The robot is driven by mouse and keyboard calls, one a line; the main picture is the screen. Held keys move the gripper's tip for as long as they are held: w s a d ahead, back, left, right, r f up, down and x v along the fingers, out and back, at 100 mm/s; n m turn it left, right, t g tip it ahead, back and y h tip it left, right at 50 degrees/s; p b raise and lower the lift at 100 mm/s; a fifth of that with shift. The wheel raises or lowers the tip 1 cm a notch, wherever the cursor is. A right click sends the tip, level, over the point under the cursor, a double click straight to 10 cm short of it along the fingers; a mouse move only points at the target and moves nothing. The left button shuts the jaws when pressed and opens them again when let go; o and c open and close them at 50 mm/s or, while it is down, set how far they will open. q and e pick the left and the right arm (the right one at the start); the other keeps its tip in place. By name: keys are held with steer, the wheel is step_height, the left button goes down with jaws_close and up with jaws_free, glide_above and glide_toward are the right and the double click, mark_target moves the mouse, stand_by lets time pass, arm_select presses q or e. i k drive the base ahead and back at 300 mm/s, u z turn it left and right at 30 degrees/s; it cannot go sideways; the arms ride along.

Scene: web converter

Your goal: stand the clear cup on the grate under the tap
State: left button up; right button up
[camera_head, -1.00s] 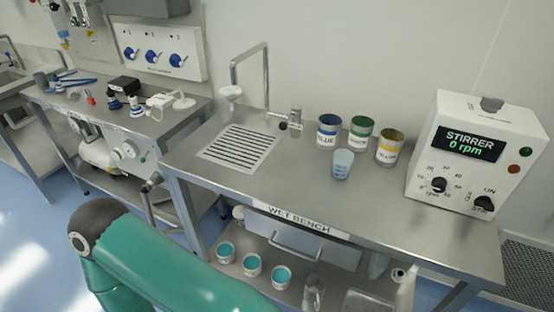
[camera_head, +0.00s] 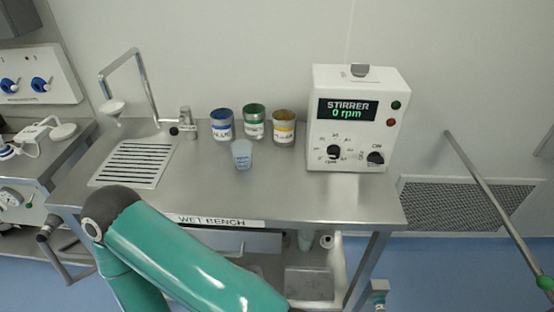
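The clear cup (camera_head: 241,154) stands upright on the steel wet bench, in front of the labelled cans. The slatted grate (camera_head: 133,162) is set in the bench top at the left, with nothing on it. The tap (camera_head: 126,72) is a bent steel pipe that arches over the grate's back left, with a white funnel-shaped piece (camera_head: 113,108) at its left end. A green arm link of mine crosses the lower left in front of the bench. Neither of my grippers shows, so their state is hidden.
Blue (camera_head: 222,124), green (camera_head: 254,121) and yellow (camera_head: 284,127) cans stand close behind the cup. A white stirrer box (camera_head: 355,118) reading 0 rpm stands at the bench's right. The bench top between cup and grate is clear. A grey rail (camera_head: 490,198) slants at the far right.

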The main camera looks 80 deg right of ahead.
mark_target(136, 161)
steer(key=u, duration=0.1)
steer(key=k, duration=0.35)
steer(key=z, duration=1.2)
